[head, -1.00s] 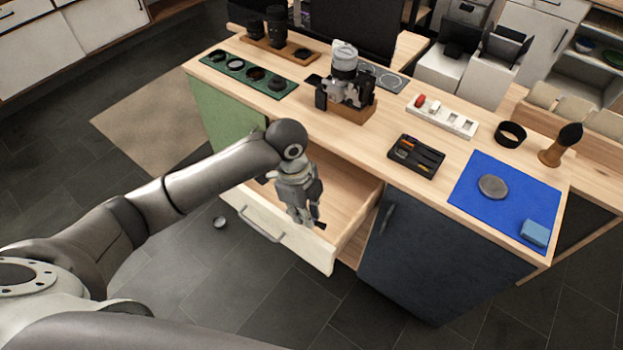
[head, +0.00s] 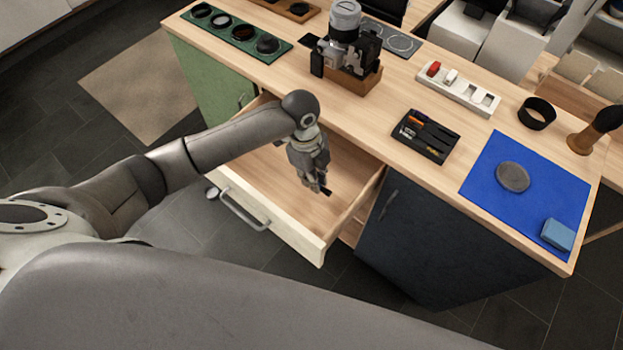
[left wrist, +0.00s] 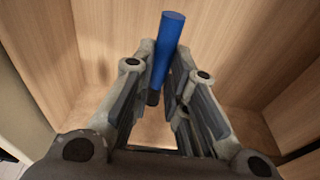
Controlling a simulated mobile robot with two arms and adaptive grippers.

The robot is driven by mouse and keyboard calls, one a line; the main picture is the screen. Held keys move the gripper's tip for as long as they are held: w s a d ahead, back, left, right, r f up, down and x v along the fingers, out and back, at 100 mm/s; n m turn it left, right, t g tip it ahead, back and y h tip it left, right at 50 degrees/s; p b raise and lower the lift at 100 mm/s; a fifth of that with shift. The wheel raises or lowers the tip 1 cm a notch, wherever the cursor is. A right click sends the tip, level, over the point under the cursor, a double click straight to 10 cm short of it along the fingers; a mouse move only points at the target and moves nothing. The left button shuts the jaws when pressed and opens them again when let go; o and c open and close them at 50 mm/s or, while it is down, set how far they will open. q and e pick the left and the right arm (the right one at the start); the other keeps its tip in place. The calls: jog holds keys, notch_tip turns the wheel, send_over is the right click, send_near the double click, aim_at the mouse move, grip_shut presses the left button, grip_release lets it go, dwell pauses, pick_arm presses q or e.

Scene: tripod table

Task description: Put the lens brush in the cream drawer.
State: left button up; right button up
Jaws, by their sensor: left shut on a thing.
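The cream drawer (head: 272,215) is pulled open below the table top, with its bare wooden inside showing. My left gripper (head: 318,186) points down over the drawer's opening, behind its front panel. In the left wrist view, my left gripper (left wrist: 160,75) is shut on a blue rod with a dark end, which looks like the lens brush (left wrist: 166,45). Wooden drawer walls surround it there. In the head view only a small dark end of the brush (head: 326,191) shows at the fingertips. I cannot tell whether it touches the drawer floor. My right gripper is not in view.
A camera (head: 343,45) stands on a wooden block on the table. A black tray (head: 426,136) and a blue mat (head: 545,205) lie to its right. A dark cabinet door (head: 410,235) is right of the drawer. A green filter tray (head: 237,33) is at the left.

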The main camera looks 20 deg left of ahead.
aim_at(313, 195)
pick_arm(q)
jog(key=shift+f, duration=0.55)
notch_tip(313, 195, down, 4)
jog(key=shift+r, duration=0.15)
jog(key=shift+f, duration=0.3)
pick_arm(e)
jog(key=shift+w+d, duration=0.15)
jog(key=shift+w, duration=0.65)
pick_arm(q)
jog(key=shift+f, duration=0.15)
jog(key=o, duration=0.8)
jog(key=shift+c, duration=0.2)
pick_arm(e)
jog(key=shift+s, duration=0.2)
